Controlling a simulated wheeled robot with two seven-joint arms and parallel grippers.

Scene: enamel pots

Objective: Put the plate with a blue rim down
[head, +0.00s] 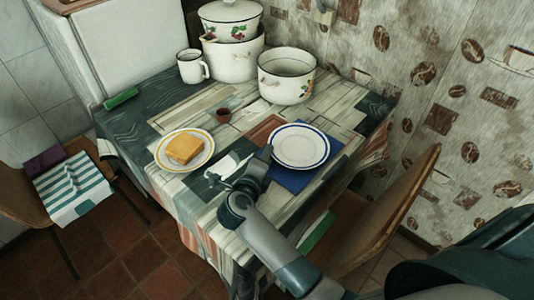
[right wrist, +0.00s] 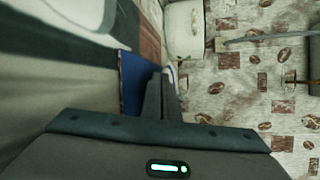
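The plate with a blue rim (head: 300,146) is white and looks roughly level over a blue mat (head: 293,180) at the right side of the table. Mat shows at its right and front; I cannot tell whether the plate touches it. My right gripper (head: 267,153) is at the plate's left edge, its fingers close together and seemingly shut on the rim. In the right wrist view the fingers (right wrist: 163,92) are nearly together, with a thin pale sliver of the plate (right wrist: 173,70) beyond them and the blue mat (right wrist: 134,80) beside them. My left gripper is not in view.
A yellow-rimmed plate (head: 162,157) with bread (head: 184,149) is left of my gripper. A chair (head: 390,220) is at the right.

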